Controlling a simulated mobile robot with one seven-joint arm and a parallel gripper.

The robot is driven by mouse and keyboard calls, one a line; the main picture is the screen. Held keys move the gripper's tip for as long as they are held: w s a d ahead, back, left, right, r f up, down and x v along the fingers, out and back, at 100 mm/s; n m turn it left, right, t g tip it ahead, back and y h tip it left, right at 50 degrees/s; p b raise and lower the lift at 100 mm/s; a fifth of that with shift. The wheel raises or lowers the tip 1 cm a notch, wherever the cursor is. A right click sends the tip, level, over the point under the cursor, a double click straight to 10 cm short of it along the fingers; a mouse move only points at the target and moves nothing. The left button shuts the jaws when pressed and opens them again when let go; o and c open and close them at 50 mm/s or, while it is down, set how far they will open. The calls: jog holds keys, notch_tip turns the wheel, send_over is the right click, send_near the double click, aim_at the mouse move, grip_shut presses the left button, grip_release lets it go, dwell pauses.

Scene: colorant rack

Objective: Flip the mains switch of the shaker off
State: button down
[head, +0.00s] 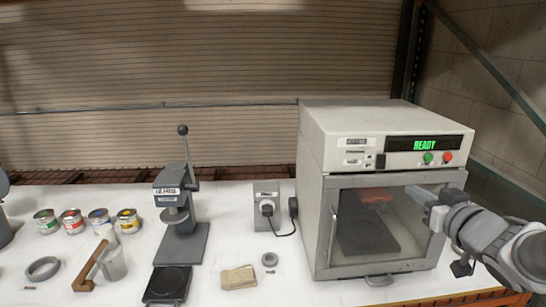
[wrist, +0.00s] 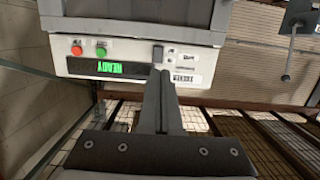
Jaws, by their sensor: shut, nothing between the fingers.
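The shaker (head: 325,135) is a cream box with a grey-framed glass door at the right of the head view. Its panel display (head: 424,144) reads READY in green. The mains switch (head: 380,161) is a small dark rocker at the panel's left; whether it is on or off is too small to tell. In the wrist view the panel is upside down, and the switch (wrist: 158,53) appears just beyond my fingertips. My gripper (head: 425,192) is shut and empty in front of the door's upper right, below and right of the switch. Contact with the switch is not seen.
A green button (head: 428,158) and a red button (head: 447,156) sit right of the switch. The door handle (head: 333,237) stands out at left. A socket box (head: 266,193) with a plug and cable is left of the shaker. A lever press (head: 180,210) stands farther left.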

aim_at(380, 169)
dwell(0.4)
jog(key=w, duration=0.4)
jog(key=w+f, duration=0.1)
jog(key=w, duration=0.4)
jog(key=w+f+p, duration=0.1)
jog(key=w, duration=0.3)
jog(key=shift+w+a+f, duration=0.15)
jog(key=shift+w+a, duration=0.1)
jog(key=shift+w, duration=0.05)
jog(key=shift+f, duration=0.1)
jog(key=b, duration=0.3)
jog(key=shift+w+f+t, duration=0.25)
jog(key=shift+f+t, duration=0.05)
jog(key=shift+f, duration=0.1)
jog(key=shift+r, duration=0.35)
jog(key=shift+f, duration=0.1)
